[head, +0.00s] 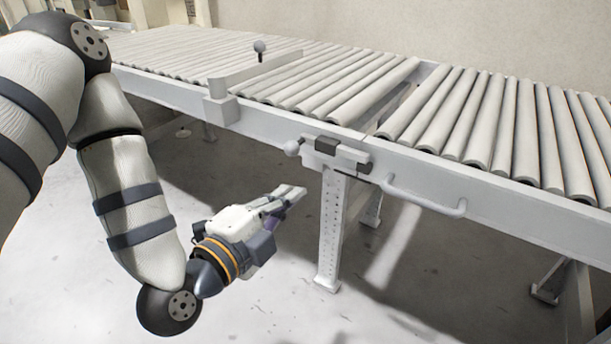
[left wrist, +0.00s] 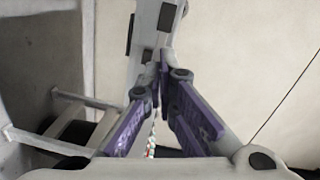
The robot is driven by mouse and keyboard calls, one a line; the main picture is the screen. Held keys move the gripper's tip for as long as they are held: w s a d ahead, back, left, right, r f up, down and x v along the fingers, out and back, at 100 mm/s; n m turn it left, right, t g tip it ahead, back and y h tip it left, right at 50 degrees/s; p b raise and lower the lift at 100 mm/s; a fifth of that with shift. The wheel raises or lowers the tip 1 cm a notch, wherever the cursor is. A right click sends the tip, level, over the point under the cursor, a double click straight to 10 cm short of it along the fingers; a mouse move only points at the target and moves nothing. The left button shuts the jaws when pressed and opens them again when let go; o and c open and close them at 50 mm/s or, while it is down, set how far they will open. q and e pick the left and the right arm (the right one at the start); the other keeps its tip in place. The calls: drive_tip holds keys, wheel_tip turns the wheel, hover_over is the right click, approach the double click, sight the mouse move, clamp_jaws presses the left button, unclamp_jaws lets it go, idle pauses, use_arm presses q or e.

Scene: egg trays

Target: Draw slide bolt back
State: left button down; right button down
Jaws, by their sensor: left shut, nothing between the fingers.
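The slide bolt (head: 338,153) is mounted on the front rail of the roller conveyor, with a dark housing and a ball knob (head: 292,148) at its left end. My left gripper (head: 296,192) is shut and empty, below and a little left of the bolt, apart from it, pointing up and right. In the left wrist view its fingers (left wrist: 160,75) meet near the middle, with purple links on both sides; I cannot make out the bolt there. My right gripper is in neither view.
The conveyor's front rail (head: 445,179) runs across the view above my gripper. A bar handle (head: 424,200) sticks out right of the bolt. A perforated support leg (head: 331,230) stands just right of my gripper. A lever with a ball top (head: 260,47) rises behind. Floor below is open.

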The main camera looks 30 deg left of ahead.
use_arm(q)
drive_tip(key=shift+w+a+r+t, duration=0.15)
drive_tip(key=shift+r+t, duration=0.15)
drive_tip(key=shift+r, duration=0.2)
drive_tip(key=w+a+f+b, duration=0.1)
drive_tip(key=w+a+b, duration=0.1)
drive_tip(key=w, duration=0.9)
drive_tip(key=shift+a+f, duration=0.15)
drive_tip(key=shift+a, duration=0.6)
